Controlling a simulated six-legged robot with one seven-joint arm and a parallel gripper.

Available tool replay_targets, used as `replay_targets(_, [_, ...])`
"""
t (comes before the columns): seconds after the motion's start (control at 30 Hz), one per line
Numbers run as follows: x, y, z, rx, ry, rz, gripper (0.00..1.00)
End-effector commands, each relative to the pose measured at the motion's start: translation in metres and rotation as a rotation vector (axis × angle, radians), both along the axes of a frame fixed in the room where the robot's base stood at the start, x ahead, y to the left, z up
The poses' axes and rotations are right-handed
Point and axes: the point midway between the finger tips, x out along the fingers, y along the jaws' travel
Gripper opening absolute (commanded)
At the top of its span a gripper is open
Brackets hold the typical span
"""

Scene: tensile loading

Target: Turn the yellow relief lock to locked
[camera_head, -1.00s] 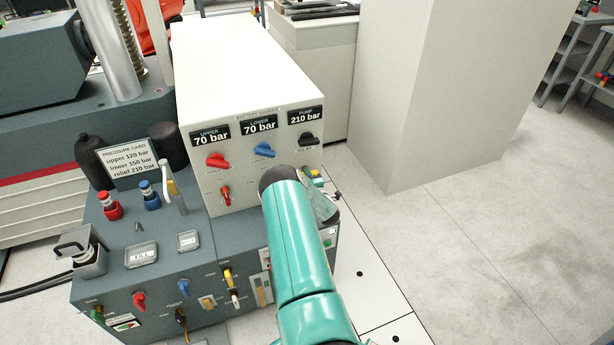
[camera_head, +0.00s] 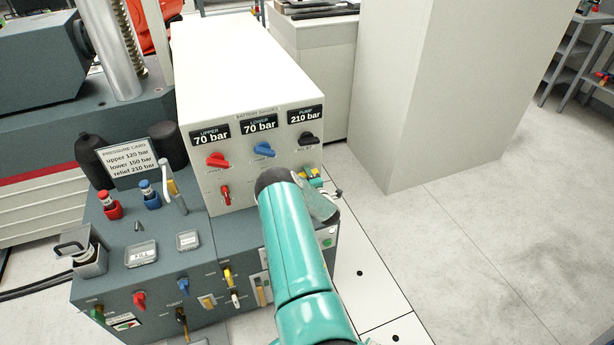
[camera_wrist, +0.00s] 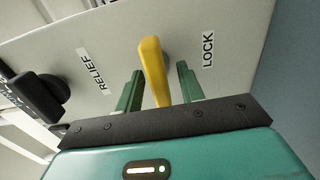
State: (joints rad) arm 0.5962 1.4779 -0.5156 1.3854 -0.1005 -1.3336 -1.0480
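The yellow relief lock (camera_wrist: 153,68) is a lever on the pale panel, seen in the wrist view between the printed words RELIEF on the left and LOCK on the right. It points down the picture toward my gripper. My gripper (camera_wrist: 160,72) has its two green fingers apart, one on each side of the lever. A gap shows between the lever and the right finger; the left finger is closer, and I cannot tell whether it touches. In the head view my arm hides most of the lock.
A black knob (camera_wrist: 40,97) stands left of the lock in the wrist view. In the head view the white box carries a red knob (camera_head: 217,160), a blue knob (camera_head: 264,149) and a small red lever (camera_head: 225,194). Open floor (camera_head: 470,230) lies to the right.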

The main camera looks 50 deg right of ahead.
Motion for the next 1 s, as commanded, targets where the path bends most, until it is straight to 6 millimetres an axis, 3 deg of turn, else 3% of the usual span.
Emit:
replay_targets(0.23, [-0.001,0.001,0.0,0.001,0.0,0.001,0.38])
replay_targets(0.37, [-0.012,0.008,0.0,0.001,0.0,0.0,0.38])
replay_targets(0.8, [-0.091,0.055,0.0,0.002,0.001,-0.001,0.38])
replay_targets(1.0, [-0.114,0.068,0.0,0.0,0.0,0.0,0.38])
